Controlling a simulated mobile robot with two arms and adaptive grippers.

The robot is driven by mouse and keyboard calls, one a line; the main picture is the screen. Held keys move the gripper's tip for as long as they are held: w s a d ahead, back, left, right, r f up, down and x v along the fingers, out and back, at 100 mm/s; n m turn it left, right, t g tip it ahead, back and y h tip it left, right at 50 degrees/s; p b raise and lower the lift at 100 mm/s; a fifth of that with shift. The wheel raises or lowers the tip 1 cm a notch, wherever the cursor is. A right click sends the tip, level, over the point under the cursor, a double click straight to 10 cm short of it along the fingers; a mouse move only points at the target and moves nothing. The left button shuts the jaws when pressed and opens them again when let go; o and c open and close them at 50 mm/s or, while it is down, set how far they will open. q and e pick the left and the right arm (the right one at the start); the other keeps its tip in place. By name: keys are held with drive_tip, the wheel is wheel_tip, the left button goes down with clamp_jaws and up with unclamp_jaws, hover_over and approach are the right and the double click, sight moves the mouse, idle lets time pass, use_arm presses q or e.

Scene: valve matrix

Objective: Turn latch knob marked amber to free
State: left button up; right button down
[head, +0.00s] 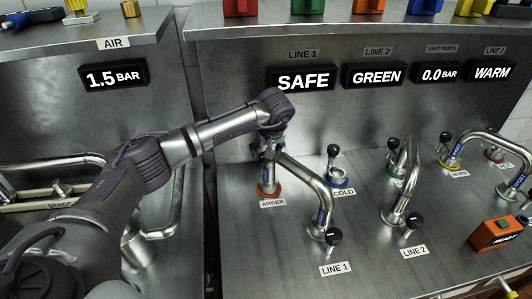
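The amber valve (268,187) stands at the rear left of the LINE 1 pipe (312,190). It has an orange-red collar and a label (272,203) reading AMBER. My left arm comes in from the left, and its gripper (268,150) is at the top of the amber valve. The gripper and wrist hide the knob there, so its angle and the finger opening cannot be made out. My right gripper is not in view.
The COLD valve (338,178) with a black-knobbed lever stands close right of amber. The LINE 1 front knob (333,237) and LINE 2 pipe (402,190) are further right. Displays read SAFE (301,81), GREEN (375,76), 0.0 BAR and WARM. An orange box (495,234) sits far right.

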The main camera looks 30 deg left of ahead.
use_arm(q)
drive_tip(key=v, duration=1)
drive_tip(key=shift+s, duration=0.15)
